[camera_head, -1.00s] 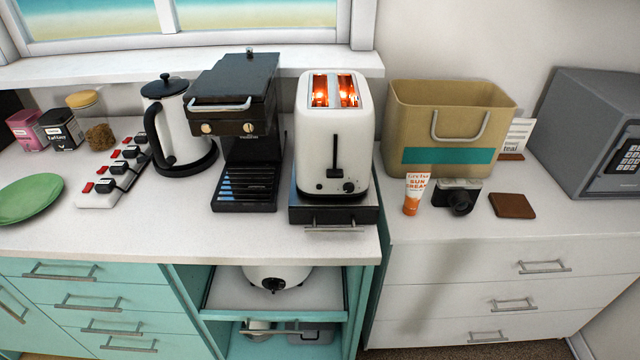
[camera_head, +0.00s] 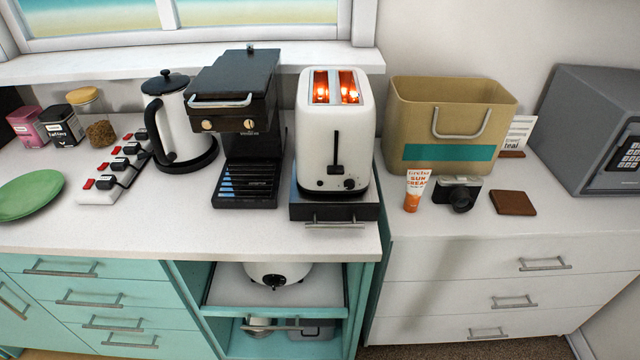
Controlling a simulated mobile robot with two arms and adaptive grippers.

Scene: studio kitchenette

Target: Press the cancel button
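A white toaster (camera_head: 313,150) stands upright on a black drawer base (camera_head: 335,212) on the counter. Its two slots glow orange. A black lever slot runs down its front, with the lever low. A dark knob and small buttons sit near the bottom of the front. The buttons are too small to tell which is the cancel button. Neither of my grippers is in view.
A black coffee machine (camera_head: 248,155) stands close to the toaster's left, with a white kettle (camera_head: 180,125) and a power strip (camera_head: 97,190) beyond. A tan basket (camera_head: 446,125), sunscreen tube (camera_head: 413,192) and camera (camera_head: 457,192) are to its right. The front counter strip is clear.

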